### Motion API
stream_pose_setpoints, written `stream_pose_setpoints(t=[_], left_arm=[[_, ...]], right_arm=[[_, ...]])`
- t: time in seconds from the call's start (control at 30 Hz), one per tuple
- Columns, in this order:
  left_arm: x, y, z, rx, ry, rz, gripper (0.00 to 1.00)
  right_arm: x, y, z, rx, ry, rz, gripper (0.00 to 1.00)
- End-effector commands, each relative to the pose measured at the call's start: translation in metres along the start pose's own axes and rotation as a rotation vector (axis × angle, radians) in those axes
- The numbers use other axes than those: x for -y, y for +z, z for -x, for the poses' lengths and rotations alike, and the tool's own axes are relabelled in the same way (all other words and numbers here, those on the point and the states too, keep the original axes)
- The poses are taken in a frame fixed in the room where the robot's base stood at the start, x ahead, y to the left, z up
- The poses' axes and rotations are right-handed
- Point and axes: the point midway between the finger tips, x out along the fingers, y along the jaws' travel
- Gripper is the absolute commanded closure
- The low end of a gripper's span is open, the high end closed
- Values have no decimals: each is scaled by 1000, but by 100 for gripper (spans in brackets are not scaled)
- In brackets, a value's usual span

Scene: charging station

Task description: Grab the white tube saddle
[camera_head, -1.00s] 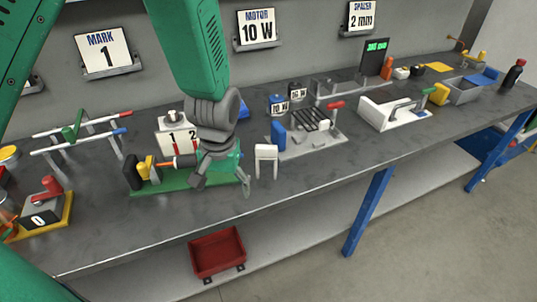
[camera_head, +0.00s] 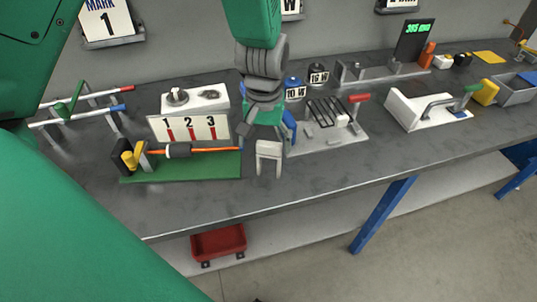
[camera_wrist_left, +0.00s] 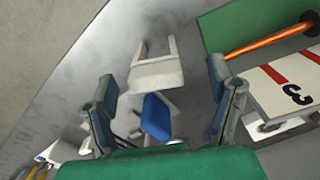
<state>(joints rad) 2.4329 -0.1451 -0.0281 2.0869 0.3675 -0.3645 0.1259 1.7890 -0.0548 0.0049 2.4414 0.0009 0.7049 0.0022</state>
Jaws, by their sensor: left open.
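The white tube saddle (camera_head: 269,150), a small U-shaped piece with two legs, stands on the grey bench just right of the green-based stand. My left gripper (camera_head: 266,127) is above and behind it in the head view, pointing down. In the left wrist view the open fingers (camera_wrist_left: 162,84) are spread wide, with the saddle (camera_wrist_left: 157,74) between and slightly beyond their tips. No contact between fingers and saddle is clear. My right gripper is not in view.
The green-based stand (camera_head: 195,166) with an orange rod is close on the left, behind it a white 1-2-3 panel (camera_head: 188,128). A grey plate with a red-handled fixture (camera_head: 335,135) is close on the right. The bench's front strip is clear.

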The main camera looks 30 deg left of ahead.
Motion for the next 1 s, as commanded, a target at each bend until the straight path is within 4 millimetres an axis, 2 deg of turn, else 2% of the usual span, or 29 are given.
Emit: stream_pose_setpoints(t=[0.23, 0.53, 0.83, 0.97, 1.0], left_arm=[[-1, -1, -18, -2, -1, -1, 24], [-2, -10, -60, 2, 1, 0, 24], [-3, -9, -64, -3, 1, -1, 24], [-3, -9, -64, -2, 1, -1, 70], [-3, -9, -64, -2, 0, -1, 76]], right_arm=[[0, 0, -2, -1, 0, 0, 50], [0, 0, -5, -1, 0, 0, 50], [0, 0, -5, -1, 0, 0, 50], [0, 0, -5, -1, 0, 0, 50], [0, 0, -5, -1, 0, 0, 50]])
